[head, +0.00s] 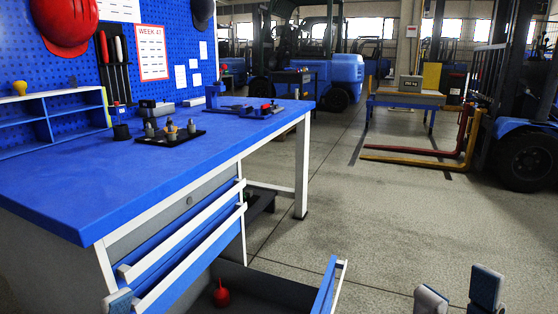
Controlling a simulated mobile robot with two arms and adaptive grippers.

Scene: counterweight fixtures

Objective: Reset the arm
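My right gripper (458,284) is at the bottom right edge of the head view. Its two fingers stand apart with only floor showing between them, and it is clear of the bench. A grey-blue fingertip of my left gripper (118,301) shows at the bottom left, in front of the bench drawers. The rest of it is out of frame, so its opening cannot be told. The blue workbench (120,195) fills the left side. Its lowest drawer (262,284) is pulled out, and a small red object (221,293) lies inside.
A black tray (188,138) with several small parts and a blue fixture (213,95) stand on the bench. A blue-white shelf (50,108) stands at the back left. Forklift forks (425,163) and a table with a weight (410,84) are farther off.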

